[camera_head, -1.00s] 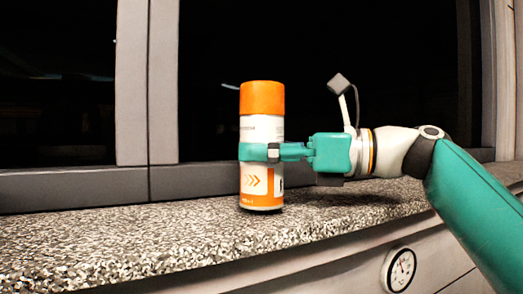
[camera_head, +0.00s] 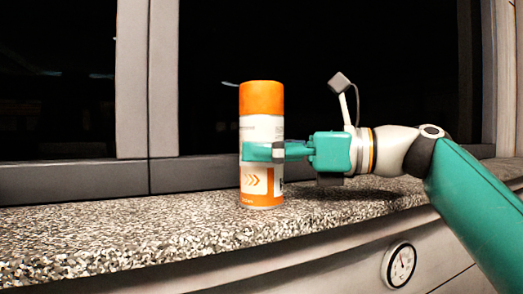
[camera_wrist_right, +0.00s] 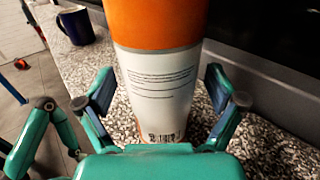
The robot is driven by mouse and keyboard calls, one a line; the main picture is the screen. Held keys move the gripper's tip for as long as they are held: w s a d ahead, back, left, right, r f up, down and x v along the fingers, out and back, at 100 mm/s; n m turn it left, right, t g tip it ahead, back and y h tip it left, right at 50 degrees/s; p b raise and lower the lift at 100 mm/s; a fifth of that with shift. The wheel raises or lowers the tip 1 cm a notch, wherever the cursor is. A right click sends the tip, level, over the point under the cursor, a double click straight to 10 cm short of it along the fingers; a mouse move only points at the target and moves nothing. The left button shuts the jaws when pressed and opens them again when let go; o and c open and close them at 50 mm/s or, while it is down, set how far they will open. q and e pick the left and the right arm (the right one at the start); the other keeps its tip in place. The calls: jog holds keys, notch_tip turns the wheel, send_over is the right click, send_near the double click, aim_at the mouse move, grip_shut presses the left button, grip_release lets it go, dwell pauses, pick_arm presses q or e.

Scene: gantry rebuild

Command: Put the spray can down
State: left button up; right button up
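The spray can (camera_head: 262,130), white with an orange cap and an orange lower band, stands upright on the speckled stone sill (camera_head: 100,236). My right gripper (camera_head: 262,151) reaches it from the right at mid-height, one finger showing in front of the can. In the right wrist view the can (camera_wrist_right: 158,85) stands between the two spread fingers of my right gripper (camera_wrist_right: 160,92), with a gap visible on each side. The gripper is open around it. My left gripper does not show in the head view.
A dark window with grey frames (camera_head: 163,85) rises behind the sill. A round gauge (camera_head: 399,265) sits on the front below. In the wrist view a dark blue mug (camera_wrist_right: 76,25) stands farther along the sill. The sill left of the can is clear in the head view.

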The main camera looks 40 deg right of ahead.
jog(key=shift+f, duration=0.1)
jog(key=shift+s+d, duration=0.35)
jog(key=shift+s, duration=0.05)
jog(key=v, duration=0.9)
jog(key=shift+s+d, duration=0.1)
jog(key=shift+s, duration=0.1)
jog(key=shift+s+d, duration=0.3)
jog(key=shift+s, duration=0.35)
